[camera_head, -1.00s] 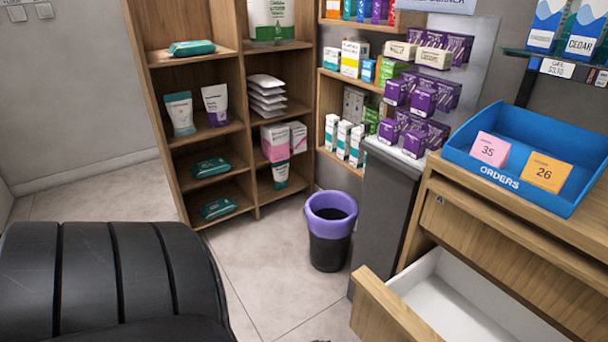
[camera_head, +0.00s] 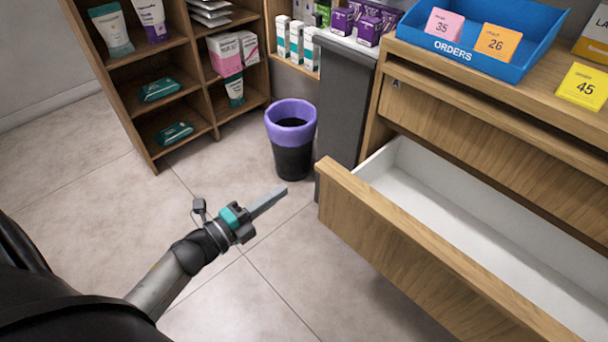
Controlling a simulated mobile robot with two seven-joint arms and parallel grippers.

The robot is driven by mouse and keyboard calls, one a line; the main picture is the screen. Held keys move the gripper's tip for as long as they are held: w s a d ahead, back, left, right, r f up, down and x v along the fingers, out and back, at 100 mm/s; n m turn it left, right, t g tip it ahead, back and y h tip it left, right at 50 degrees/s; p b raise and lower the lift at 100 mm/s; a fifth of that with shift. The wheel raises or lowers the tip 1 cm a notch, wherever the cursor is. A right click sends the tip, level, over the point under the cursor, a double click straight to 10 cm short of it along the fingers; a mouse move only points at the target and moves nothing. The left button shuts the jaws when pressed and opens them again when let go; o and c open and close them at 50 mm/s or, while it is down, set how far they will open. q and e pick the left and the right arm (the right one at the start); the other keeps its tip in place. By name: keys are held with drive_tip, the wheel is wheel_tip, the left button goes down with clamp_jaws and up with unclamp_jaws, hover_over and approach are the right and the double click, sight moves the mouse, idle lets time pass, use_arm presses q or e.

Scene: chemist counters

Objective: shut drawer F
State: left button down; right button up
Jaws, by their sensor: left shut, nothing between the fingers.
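An open drawer (camera_head: 420,255) with a wooden front and a white, empty-looking inside sticks out of the wooden counter at the right in the head view. No letter F is visible on it, so I cannot tell which drawer it is. A closed wooden drawer front (camera_head: 480,130) with a small label near its left end is above it. My left gripper (camera_head: 268,202) is shut and empty, above the floor to the left of the open drawer's front and apart from it. My right gripper is not in view.
A black bin with a purple rim (camera_head: 291,153) stands on the floor beside a dark grey cabinet (camera_head: 343,95). Wooden shelves (camera_head: 140,75) with products are behind. A blue orders tray (camera_head: 482,62) and a yellow card (camera_head: 583,87) are on the counter. The floor around my gripper is clear.

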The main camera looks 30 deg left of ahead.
sight(317, 166)
use_arm(q)
drive_tip(key=b+x, duration=0.2)
drive_tip(key=x, duration=0.5)
drive_tip(key=shift+w+f, duration=0.1)
drive_tip(key=shift+w, duration=0.15)
drive_tip(key=shift+x, duration=0.85)
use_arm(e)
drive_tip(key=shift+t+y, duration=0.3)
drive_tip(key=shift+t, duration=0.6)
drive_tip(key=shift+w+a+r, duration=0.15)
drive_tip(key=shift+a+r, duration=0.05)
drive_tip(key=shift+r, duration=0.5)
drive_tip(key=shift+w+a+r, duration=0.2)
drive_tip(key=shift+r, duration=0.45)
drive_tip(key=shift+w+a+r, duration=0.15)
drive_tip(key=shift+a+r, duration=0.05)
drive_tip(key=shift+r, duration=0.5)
